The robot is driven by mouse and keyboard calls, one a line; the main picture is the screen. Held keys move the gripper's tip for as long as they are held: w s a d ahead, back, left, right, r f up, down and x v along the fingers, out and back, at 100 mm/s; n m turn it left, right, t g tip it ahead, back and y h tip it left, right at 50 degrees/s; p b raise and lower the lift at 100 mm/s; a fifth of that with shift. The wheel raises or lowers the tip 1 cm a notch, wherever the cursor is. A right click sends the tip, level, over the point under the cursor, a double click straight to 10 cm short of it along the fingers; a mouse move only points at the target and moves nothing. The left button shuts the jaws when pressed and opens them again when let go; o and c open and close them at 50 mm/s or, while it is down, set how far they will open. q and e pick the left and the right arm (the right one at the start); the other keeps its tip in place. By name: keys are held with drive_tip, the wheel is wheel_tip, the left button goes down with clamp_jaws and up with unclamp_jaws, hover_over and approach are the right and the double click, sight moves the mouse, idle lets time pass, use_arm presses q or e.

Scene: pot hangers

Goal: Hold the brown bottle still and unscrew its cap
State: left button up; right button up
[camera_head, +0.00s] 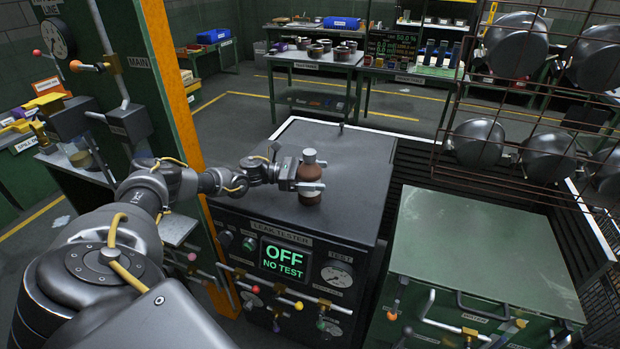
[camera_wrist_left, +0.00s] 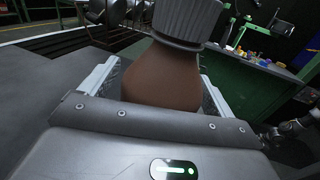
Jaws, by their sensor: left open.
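The brown bottle (camera_head: 308,173) stands upright on the dark top of the leak tester (camera_head: 350,150), near its front edge. Its ribbed grey cap (camera_head: 309,156) is on its neck. My left gripper (camera_head: 312,187) is level with the bottle's body, with one finger on either side of it. In the left wrist view the brown bottle (camera_wrist_left: 162,78) fills the space between the open fingers, and the cap (camera_wrist_left: 187,20) rises above them. Whether the fingers touch the bottle is hard to tell. My right gripper does not show.
The tester's front has a screen (camera_head: 284,259) reading OFF, NO TEST, a gauge and several knobs. A green cabinet (camera_head: 480,250) stands to the right. Pans (camera_head: 516,45) hang on a rack above it. The tester's top behind the bottle is clear.

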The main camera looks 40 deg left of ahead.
use_arm(q)
drive_tip(key=shift+a, duration=0.1)
drive_tip(key=c, duration=1.2)
drive_tip(key=shift+r, duration=0.15)
drive_tip(key=shift+r+b, duration=0.25)
drive_tip(key=shift+b, duration=0.05)
drive_tip(key=a+r+b, duration=0.1)
drive_tip(key=r, duration=0.1)
drive_tip(key=a+r+b, duration=0.1)
drive_tip(key=r, duration=0.1)
drive_tip(key=w+a+r+b, duration=0.1)
drive_tip(key=a+r, duration=0.1)
drive_tip(key=shift+r, duration=0.4)
drive_tip(key=shift+w+a+r+b, duration=0.45)
drive_tip(key=shift+a+r+b, duration=0.35)
drive_tip(key=shift+a, duration=0.8)
drive_tip(key=shift+w+a+r+b, duration=0.55)
drive_tip(key=shift+a+r, duration=0.4)
drive_tip(key=shift+a, duration=0.6)
drive_tip(key=shift+w+a+r+b, duration=0.35)
drive_tip(key=shift+a+r+b, duration=0.5)
drive_tip(key=shift+a, duration=0.75)
